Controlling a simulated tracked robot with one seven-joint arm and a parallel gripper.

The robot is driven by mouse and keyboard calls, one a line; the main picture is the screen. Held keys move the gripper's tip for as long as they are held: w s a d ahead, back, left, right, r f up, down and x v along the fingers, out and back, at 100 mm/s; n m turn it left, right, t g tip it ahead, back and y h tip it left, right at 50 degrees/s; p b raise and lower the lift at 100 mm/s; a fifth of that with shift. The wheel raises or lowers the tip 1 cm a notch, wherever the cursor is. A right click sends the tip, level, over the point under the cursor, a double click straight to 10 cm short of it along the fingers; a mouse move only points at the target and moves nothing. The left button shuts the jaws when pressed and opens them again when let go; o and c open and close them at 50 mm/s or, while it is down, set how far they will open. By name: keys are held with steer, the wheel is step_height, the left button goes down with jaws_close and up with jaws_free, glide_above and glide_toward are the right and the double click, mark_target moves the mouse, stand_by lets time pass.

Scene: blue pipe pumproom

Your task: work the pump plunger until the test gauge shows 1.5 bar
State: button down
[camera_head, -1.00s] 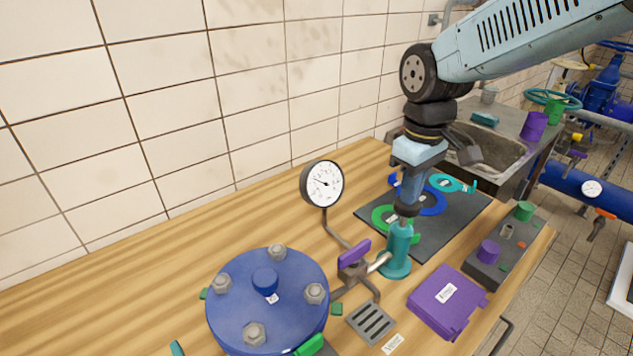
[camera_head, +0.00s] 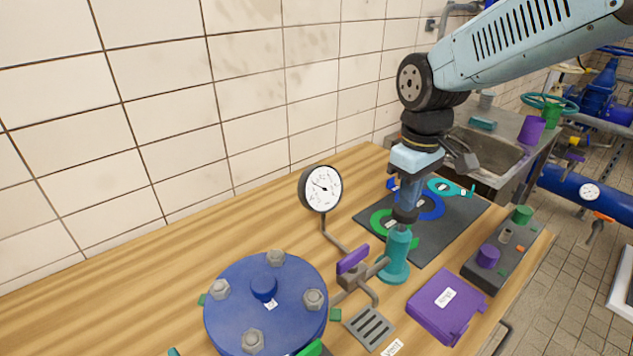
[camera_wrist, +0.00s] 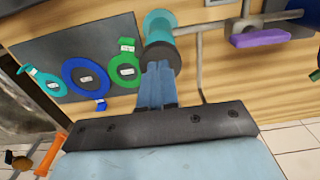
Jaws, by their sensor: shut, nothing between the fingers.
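The teal pump (camera_head: 396,262) stands upright on the bench; its body also shows in the wrist view (camera_wrist: 160,25). My gripper (camera_head: 404,217) points down with shut fingers at the pump's top end. In the wrist view, the blue fingers (camera_wrist: 157,85) are together, right over the pump's top. The plunger is hidden behind them, and whether they touch it I cannot tell. The round white test gauge (camera_head: 323,188) stands on a bent pipe behind and left of the pump. Its needle points to the upper left; the figures are too small to read.
A purple-handled valve (camera_head: 352,260) sits in the pipe left of the pump. A bolted blue flange (camera_head: 265,305) is front left. A purple box (camera_head: 445,305), a drain grate (camera_head: 370,328) and a dark mat (camera_head: 445,235) with coloured rings surround the pump.

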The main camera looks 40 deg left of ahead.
steer(key=shift+f, duration=0.75)
stand_by(1.3)
stand_by(0.4)
steer(key=shift+r, duration=4.05)
steer(key=shift+f+m, duration=0.5)
steer(key=shift+m, duration=0.5)
steer(key=shift+f+m, duration=0.45)
steer(key=shift+m, duration=0.55)
steer(key=shift+f+m, duration=0.5)
steer(key=shift+m, duration=0.5)
steer(key=shift+f, duration=0.35)
